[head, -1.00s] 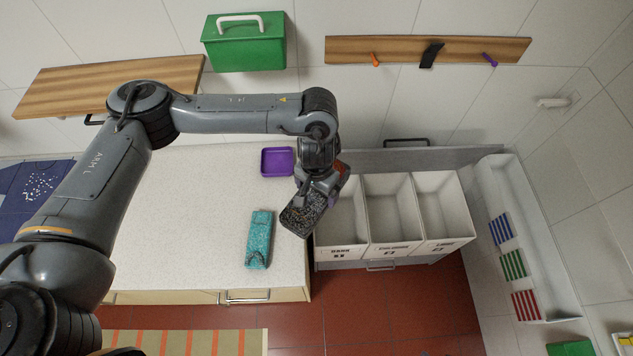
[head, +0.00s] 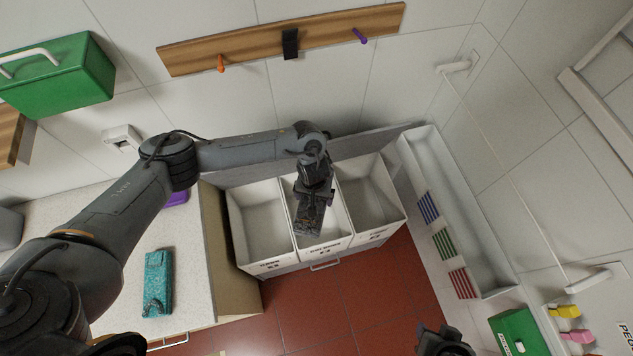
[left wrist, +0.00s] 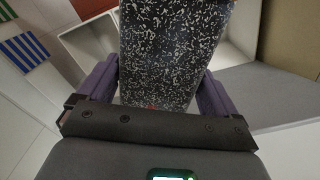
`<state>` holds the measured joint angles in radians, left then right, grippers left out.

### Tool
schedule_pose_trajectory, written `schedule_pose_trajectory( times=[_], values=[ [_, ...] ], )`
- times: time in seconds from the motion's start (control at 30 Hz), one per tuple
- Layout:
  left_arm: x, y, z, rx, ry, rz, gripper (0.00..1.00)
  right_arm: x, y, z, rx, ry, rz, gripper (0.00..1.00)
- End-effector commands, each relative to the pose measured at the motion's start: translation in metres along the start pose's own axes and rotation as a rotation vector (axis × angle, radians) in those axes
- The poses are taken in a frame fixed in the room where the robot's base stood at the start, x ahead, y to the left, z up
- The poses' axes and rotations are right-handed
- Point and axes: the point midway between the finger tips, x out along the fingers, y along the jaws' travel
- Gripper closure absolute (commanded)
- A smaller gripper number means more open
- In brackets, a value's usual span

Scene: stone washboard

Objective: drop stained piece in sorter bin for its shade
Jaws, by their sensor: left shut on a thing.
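My left gripper (head: 314,192) is shut on a dark, black-and-white speckled piece (head: 310,222). The piece hangs over the middle sorter bin (head: 331,245), overlapping its front part; its height above the rim is hard to tell. The left wrist view shows the speckled piece (left wrist: 170,50) between two purple fingers. The left sorter bin (head: 262,225) and the right sorter bin (head: 370,200) look empty. The front labels are too small to read well now; earlier they look like dark, coloured and light, left to right. A dark part at the bottom edge seems to be my right gripper (head: 445,342), cut off.
A teal speckled piece (head: 158,285) lies on the pale counter (head: 115,290) at left. A purple tray (head: 176,198) is partly hidden by my arm. A green box (head: 515,332) is at lower right.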

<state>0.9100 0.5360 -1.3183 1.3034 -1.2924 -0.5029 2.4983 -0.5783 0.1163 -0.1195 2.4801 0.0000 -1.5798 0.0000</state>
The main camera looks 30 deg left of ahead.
Motion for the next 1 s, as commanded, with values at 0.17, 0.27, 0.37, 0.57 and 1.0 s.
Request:
schedule_pose_trajectory(
  times=[0.17,0.27,0.37,0.57,1.0],
  values=[
    [0.084,-0.028,0.018,-0.137,-0.008,-0.004,0.62,0.019,-0.001,0.007,0.001,-0.002,-0.001,0.57],
    [0.122,-0.048,0.028,-0.207,-0.007,-0.006,0.62,0.026,-0.002,0.010,0.000,-0.003,-0.002,0.57],
    [0.157,-0.071,0.040,-0.272,-0.006,-0.007,0.62,0.032,-0.002,0.012,0.000,-0.004,-0.002,0.57],
    [0.216,-0.122,0.066,-0.383,-0.004,-0.006,0.62,0.043,-0.002,0.015,-0.002,-0.004,-0.001,0.57],
    [0.275,-0.199,0.105,-0.499,0.001,-0.001,0.62,0.055,-0.001,0.019,-0.008,-0.005,0.004,0.57]
  ],
)
